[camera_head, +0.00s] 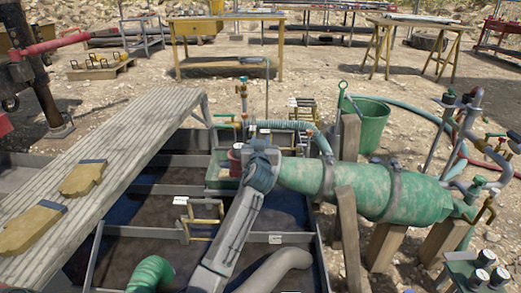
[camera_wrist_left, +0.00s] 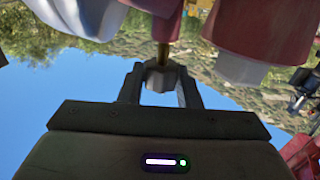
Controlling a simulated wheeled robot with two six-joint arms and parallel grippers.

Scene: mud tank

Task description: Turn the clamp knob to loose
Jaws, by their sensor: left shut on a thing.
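My left gripper (camera_head: 262,150) is at the near left end of the large green cylinder (camera_head: 375,190) in the head view. In the left wrist view my left gripper (camera_wrist_left: 160,88) has its two fingers shut on a small grey faceted knob (camera_wrist_left: 161,76). A brass stem (camera_wrist_left: 163,52) runs from the knob toward a red body (camera_wrist_left: 158,24). In the head view the knob is hidden behind my gripper and wrist. A red part (camera_head: 235,157) shows just left of the gripper. I cannot tell the knob's turn position. My right gripper is not in view.
Dark tank compartments with grey dividers (camera_head: 160,232) lie below. Wooden posts (camera_head: 347,230) support the green cylinder. A green bucket (camera_head: 368,125) and hoses are behind it.

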